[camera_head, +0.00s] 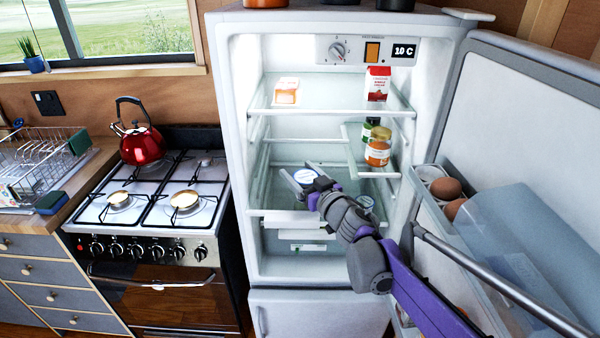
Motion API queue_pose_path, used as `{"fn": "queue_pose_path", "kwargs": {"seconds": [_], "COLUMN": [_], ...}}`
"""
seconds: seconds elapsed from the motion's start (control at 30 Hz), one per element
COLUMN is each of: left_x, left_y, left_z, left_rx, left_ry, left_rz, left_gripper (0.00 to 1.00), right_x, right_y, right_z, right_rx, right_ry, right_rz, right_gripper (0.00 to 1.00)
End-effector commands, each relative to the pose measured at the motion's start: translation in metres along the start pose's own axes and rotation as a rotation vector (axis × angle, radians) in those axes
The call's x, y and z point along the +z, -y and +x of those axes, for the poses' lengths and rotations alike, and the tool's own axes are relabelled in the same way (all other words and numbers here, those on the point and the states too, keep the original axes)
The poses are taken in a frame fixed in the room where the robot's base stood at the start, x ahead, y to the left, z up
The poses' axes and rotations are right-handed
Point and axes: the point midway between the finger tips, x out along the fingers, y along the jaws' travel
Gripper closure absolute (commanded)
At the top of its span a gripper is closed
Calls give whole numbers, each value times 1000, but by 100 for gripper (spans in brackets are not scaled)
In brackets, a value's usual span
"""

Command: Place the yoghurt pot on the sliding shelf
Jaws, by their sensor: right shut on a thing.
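The fridge stands open in the middle of the head view. A second round lid (365,202) shows behind my right arm, partly hidden. Which shelf slides is not clear. My left gripper is not in view.
A short shelf (378,171) at the right holds jars (377,147). The top shelf (335,108) holds a carton (377,84) and a small packet (286,92). The open door with eggs (445,188) is close to my right arm. A stove (150,205) stands left.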

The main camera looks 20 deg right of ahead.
Motion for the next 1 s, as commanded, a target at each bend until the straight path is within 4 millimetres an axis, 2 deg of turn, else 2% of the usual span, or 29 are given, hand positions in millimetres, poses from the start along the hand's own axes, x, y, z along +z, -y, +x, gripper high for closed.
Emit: {"fn": "queue_pose_path", "kwargs": {"seconds": [0.03,0.13,0.47,0.57,0.8,1.0], "left_x": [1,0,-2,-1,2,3], "left_y": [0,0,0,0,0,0], "left_z": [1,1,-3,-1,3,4], "left_rx": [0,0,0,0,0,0], "left_ry": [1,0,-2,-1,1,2], "left_rz": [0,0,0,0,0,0], "left_gripper": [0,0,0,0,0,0], "right_x": [2,1,-5,-3,-2,-3], "right_y": [0,0,0,0,-1,-1], "right_z": [0,0,0,-13,-65,-101], "right_rx": [0,0,0,1,4,2], "right_ry": [0,0,-1,0,1,0], "right_rz": [0,0,0,1,0,0], "right_gripper": [19,1,0,0,0,0]}}
